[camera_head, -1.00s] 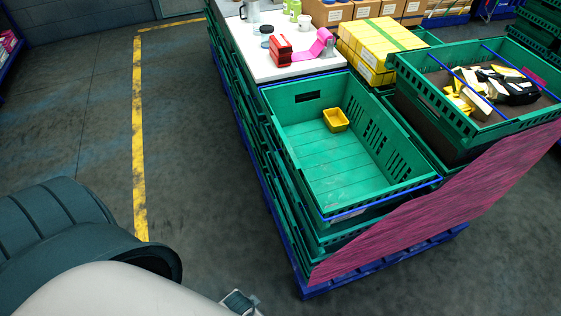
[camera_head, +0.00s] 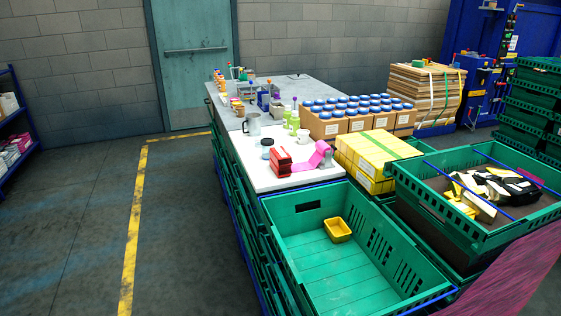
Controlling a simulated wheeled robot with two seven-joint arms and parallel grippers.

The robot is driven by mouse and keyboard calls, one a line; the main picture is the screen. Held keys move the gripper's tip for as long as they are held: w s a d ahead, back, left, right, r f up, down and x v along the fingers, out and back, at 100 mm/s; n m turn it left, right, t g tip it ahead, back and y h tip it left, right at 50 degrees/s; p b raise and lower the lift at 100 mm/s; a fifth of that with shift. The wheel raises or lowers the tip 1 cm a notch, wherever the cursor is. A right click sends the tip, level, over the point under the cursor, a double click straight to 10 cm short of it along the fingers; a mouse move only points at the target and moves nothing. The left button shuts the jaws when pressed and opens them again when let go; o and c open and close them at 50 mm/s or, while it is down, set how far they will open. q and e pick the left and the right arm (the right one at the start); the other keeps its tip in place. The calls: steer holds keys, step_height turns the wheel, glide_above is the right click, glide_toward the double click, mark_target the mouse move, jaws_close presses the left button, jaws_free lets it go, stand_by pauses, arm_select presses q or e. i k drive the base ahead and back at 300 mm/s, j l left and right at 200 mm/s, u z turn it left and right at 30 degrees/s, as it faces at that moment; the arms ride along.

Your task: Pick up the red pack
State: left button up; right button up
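A red pack (camera_head: 280,160) stands on the white tabletop (camera_head: 262,178) near its front edge. It is beside a pink roll of film or tape (camera_head: 318,156), and the two look close together. A dark round lid or jar (camera_head: 267,144) is just behind the pack. Neither of my grippers shows in the head view.
A green crate (camera_head: 290,205) with a small yellow tub (camera_head: 338,229) is in front of the table. Yellow boxes (camera_head: 372,155) and another green crate (camera_head: 470,232) with mixed packs stand to the right. Jars in cardboard boxes (camera_head: 357,122) are behind. Floor is clear at left.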

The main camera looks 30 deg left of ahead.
mark_target(279, 155)
steer(key=i+j, duration=0.1)
steer(key=j, duration=0.35)
steer(key=i+j, duration=0.15)
steer(key=j, duration=0.3)
steer(key=i+j, duration=0.1)
steer(key=j, duration=0.35)
steer(key=i+j+z, duration=0.1)
steer(key=j, duration=0.35)
steer(key=i+j, duration=0.1)
steer(key=j, duration=0.35)
steer(key=i+j, duration=0.1)
steer(key=j, duration=0.35)
